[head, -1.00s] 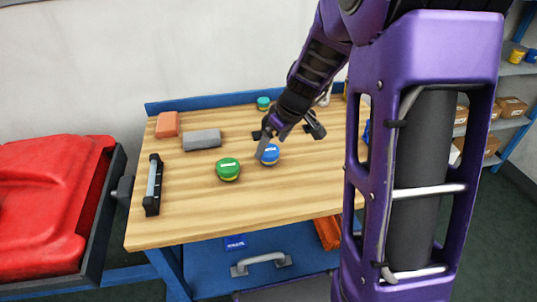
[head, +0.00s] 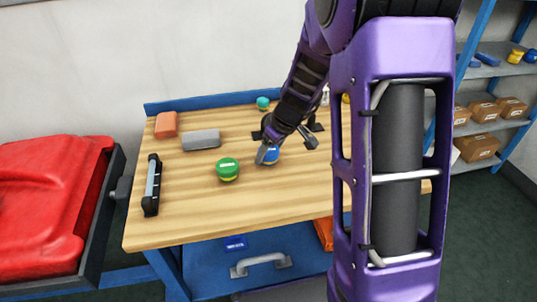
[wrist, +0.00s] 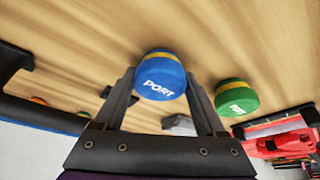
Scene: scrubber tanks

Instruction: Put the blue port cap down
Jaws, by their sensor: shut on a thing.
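The blue port cap (wrist: 160,78) has a yellow band and the white word PORT. In the wrist view it sits between the two dark fingers of my gripper (wrist: 161,86), which is shut on it. In the head view the blue cap (head: 273,154) is at the middle of the wooden workbench (head: 220,218), partly hidden by my gripper (head: 267,154). I cannot tell whether it touches the wood or is held just above it. A green cap (head: 228,169) with a yellow band stands to its left, apart from it, and also shows in the wrist view (wrist: 236,98).
An orange block (head: 166,125), a grey block (head: 201,139) and a black-and-grey bar (head: 152,185) lie on the left side. A teal cap (head: 263,103) stands at the back edge. The bench front is clear. A red tank (head: 40,205) is at the left, shelves (head: 490,125) at the right.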

